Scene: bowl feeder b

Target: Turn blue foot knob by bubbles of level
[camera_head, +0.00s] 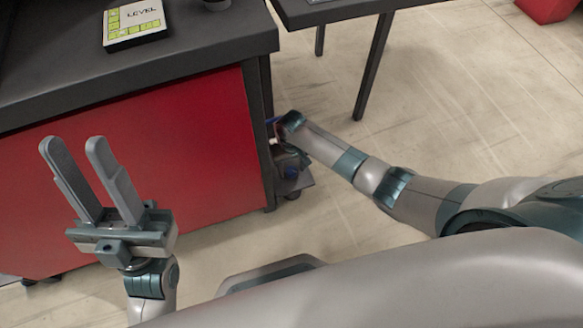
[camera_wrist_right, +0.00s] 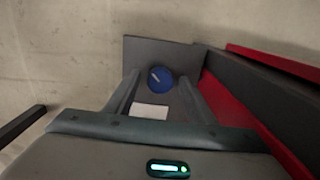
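The blue foot knob (camera_wrist_right: 160,77) is round with a pale line on it and sits on a dark foot plate (camera_wrist_right: 150,48) in the right wrist view. My right gripper (camera_wrist_right: 159,82) is open, one finger on each side of the knob, with visible gaps. My left gripper (camera_head: 72,146) is open and empty, before the red panel.
The dark tabletop (camera_head: 200,62) overhangs a red side panel (camera_head: 190,150) with a dark corner leg. A second dark table (camera_head: 335,8) stands at the back.

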